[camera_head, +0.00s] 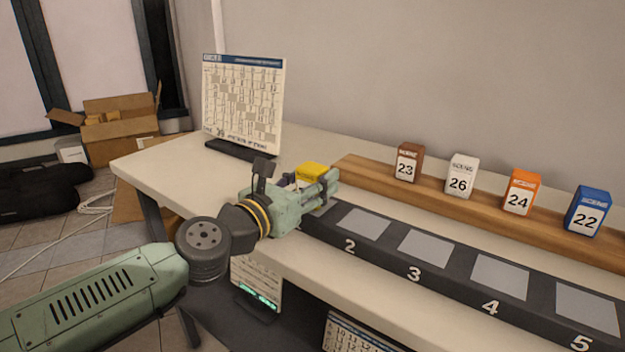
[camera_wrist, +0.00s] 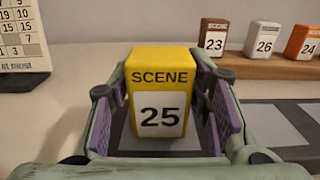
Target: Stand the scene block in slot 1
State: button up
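The yellow scene block numbered 25 (camera_wrist: 160,98) stands upright between the fingers of my gripper (camera_wrist: 164,112), its label facing the wrist camera. The fingers are apart, with narrow gaps visible beside the block, so my gripper looks open around it. In the head view the block's yellow top (camera_head: 314,171) shows above my gripper (camera_head: 312,192), at the left end of the dark numbered strip (camera_head: 330,228). Slot 1 and its number are hidden there by my gripper. A grey patch shows under the block in the wrist view. Slots 2 to 5 are empty.
A wooden ledge (camera_head: 440,199) behind the strip holds blocks 23 (camera_head: 407,163), 26 (camera_head: 461,176), 24 (camera_head: 521,192) and 22 (camera_head: 587,212). A calendar board (camera_head: 243,105) stands at the back left. The left tabletop (camera_head: 180,170) is clear. Cardboard boxes (camera_head: 118,135) lie beyond.

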jog(key=shift+o, duration=1.3)
jog(key=shift+r, duration=0.15)
jog(key=b+v, duration=0.2)
jog(key=v, duration=1)
